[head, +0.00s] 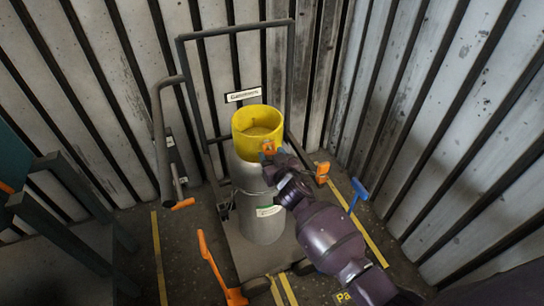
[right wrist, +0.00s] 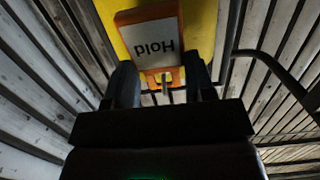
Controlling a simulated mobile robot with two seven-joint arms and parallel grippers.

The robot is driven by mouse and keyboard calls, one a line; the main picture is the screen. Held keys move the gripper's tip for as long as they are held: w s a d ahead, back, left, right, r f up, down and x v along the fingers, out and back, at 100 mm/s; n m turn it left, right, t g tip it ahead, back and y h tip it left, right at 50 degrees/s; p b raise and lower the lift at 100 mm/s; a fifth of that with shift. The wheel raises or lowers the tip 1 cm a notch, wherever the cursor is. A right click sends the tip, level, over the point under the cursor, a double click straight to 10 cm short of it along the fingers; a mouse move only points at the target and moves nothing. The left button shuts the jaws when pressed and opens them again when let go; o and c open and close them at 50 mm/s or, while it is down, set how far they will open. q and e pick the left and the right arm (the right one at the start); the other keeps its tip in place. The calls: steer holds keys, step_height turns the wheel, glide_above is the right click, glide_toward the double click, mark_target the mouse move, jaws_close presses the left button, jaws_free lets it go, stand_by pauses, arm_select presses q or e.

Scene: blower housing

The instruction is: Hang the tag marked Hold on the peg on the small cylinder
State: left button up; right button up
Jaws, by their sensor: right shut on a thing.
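The tag marked Hold (right wrist: 152,42) has a white face and an orange edge; its text looks upside down in the right wrist view. My right gripper (right wrist: 160,84) is shut on its orange end. In the head view the right gripper (head: 270,157) holds the orange tag (head: 269,146) at the front of the yellow collar (head: 246,124) on top of the grey cylinder (head: 260,222). A small pale upright bit shows in the tag's orange end; I cannot tell whether it is the peg. Whether the tag touches the collar is unclear. My left gripper is not in view.
A dark tube frame (head: 181,80) stands around the cylinder. An orange piece (head: 322,172) and a blue T-handle (head: 355,193) are to the right. An orange lever (head: 211,265) rises in front. Ribbed metal walls (head: 440,110) close in behind and right.

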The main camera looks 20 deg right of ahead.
steer(key=o, duration=1)
steer(key=shift+s, duration=0.15)
steer(key=shift+s, duration=0.25)
steer(key=s+r+p, duration=0.1)
steer(key=s+p, duration=0.1)
steer(key=s, duration=0.8)
steer(key=shift+d+r, duration=0.15)
steer(key=shift+r, duration=0.1)
